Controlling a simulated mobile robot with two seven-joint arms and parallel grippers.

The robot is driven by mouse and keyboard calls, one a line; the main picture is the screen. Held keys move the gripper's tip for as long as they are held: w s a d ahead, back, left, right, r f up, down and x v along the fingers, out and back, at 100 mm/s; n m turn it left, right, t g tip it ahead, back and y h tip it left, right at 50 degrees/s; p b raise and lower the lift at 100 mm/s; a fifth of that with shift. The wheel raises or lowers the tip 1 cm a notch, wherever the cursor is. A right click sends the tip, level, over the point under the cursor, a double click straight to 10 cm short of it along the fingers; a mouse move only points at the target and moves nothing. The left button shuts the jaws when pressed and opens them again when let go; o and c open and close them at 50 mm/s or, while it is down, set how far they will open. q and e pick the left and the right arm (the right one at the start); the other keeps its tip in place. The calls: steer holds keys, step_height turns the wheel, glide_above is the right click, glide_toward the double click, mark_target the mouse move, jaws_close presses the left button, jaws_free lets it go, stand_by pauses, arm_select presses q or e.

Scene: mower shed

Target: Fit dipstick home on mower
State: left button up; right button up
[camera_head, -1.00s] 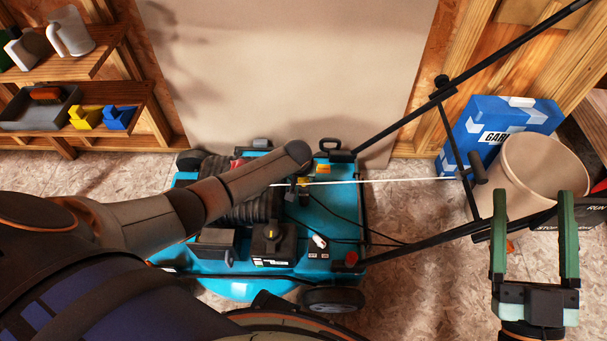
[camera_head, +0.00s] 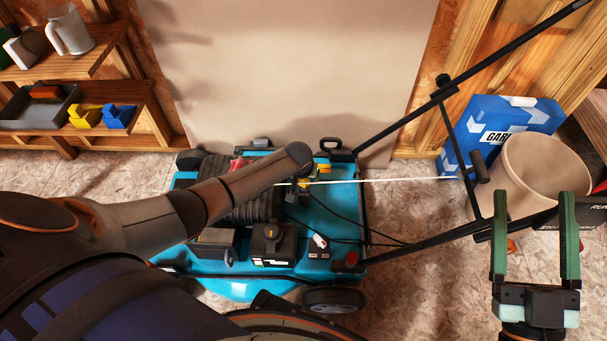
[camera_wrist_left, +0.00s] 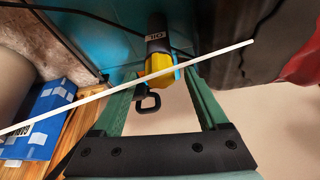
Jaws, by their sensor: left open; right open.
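The blue mower (camera_head: 325,215) stands in the middle of the head view. In the left wrist view, a yellow dipstick cap (camera_wrist_left: 165,74) meets a black piece lettered OIL (camera_wrist_left: 157,38); I cannot tell how deeply it sits. My left gripper (camera_wrist_left: 163,88) is open, its green fingers on either side of the yellow cap with gaps visible. In the head view my left arm hides most of that gripper; small yellow parts show by its end. My right gripper (camera_head: 535,200) is open and empty, well right of the mower.
A white cord (camera_head: 400,180) runs right from the engine and crosses before the yellow cap in the wrist view. The black handlebar (camera_head: 410,115) rises rightward. A beige bucket (camera_head: 540,172) and blue box (camera_head: 482,140) stand right. Shelves (camera_head: 140,100) are left.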

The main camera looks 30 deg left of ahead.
steer(key=s+a+r+n+y+p, duration=0.1)
steer(key=s+r+n+y+p, duration=0.15)
steer(key=r, duration=0.45)
steer(key=s+r+n+y+p, duration=0.2)
steer(key=s+r+y, duration=0.15)
steer(key=r, duration=0.25)
arm_select(q)
steer(key=p+v, duration=0.3)
steer(key=v, duration=0.9)
steer(key=shift+r, duration=0.2)
arm_select(e)
steer(key=w+d+f+m+g+h, duration=0.1)
steer(key=w+f+m+h, duration=0.2)
steer(key=f, duration=0.4)
steer(key=w+f+m+g+h, duration=0.2)
steer(key=w+f+m+h, duration=0.2)
steer(key=f, duration=0.4)
steer(key=shift+w+d+f+h, duration=0.35)
steer(key=shift+w+h, duration=0.2)
steer(key=shift+h, duration=0.65)
arm_select(q)
steer(key=shift+s+d, duration=0.1)
steer(key=shift+d, duration=0.05)
arm_select(e)
steer(key=shift+r, duration=0.1)
